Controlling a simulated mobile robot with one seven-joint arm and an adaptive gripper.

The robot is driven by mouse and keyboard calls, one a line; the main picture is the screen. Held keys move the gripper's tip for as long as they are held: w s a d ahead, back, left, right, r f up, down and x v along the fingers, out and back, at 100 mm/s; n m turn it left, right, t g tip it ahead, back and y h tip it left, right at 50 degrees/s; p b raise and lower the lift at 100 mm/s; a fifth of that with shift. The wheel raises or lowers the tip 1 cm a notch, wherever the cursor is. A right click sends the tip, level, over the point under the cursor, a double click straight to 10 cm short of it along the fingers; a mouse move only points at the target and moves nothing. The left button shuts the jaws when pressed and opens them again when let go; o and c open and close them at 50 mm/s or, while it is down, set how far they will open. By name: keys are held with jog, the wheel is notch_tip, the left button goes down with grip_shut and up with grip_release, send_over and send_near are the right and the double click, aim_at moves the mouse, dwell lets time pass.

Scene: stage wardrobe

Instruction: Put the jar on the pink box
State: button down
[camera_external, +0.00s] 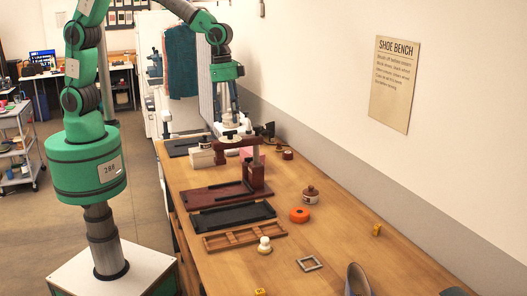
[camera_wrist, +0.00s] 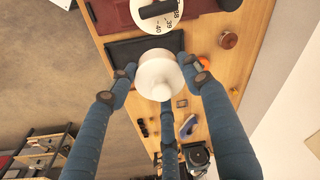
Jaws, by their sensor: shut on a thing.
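A white, round jar with a knobbed lid (camera_wrist: 157,76) is between the fingers of my gripper in the wrist view. My gripper (camera_wrist: 163,88) is shut on it, with blue fingers around its sides. In the external view my gripper (camera_external: 232,112) is raised above the far part of the bench, near the dark-red press. The jar is hard to make out there. The pink box (camera_external: 259,153) stands on the bench behind the press column, partly hidden by it. I cannot make out the pink box in the wrist view.
The dark-red press (camera_external: 256,176) rises close to the pink box, with a numbered white dial (camera_wrist: 146,22). A white box (camera_external: 201,158) stands left.

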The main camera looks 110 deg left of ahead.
jog(key=s+a+n+y+p, duration=0.1)
jog(key=s+a+n, duration=0.2)
jog(key=s+a, duration=0.85)
jog(key=s+a+n+p, duration=0.2)
jog(key=s+a+n, duration=0.2)
jog(key=s+a, duration=0.75)
notch_tip(320, 180, down, 18)
jog(key=w+a, duration=0.2)
jog(key=shift+a+f, duration=0.15)
jog(key=shift+a, duration=0.05)
jog(key=w+a, duration=0.3)
jog(key=w, duration=0.1)
jog(key=w+a+f, duration=0.1)
jog(key=w+a, duration=0.1)
jog(key=w, duration=0.2)
jog(key=w+a+p, duration=0.1)
jog(key=w+a, duration=0.2)
jog(key=w, duration=0.1)
jog(key=shift+w+a+f, duration=0.2)
jog(key=shift+a, duration=0.1)
jog(key=shift+w, duration=0.1)
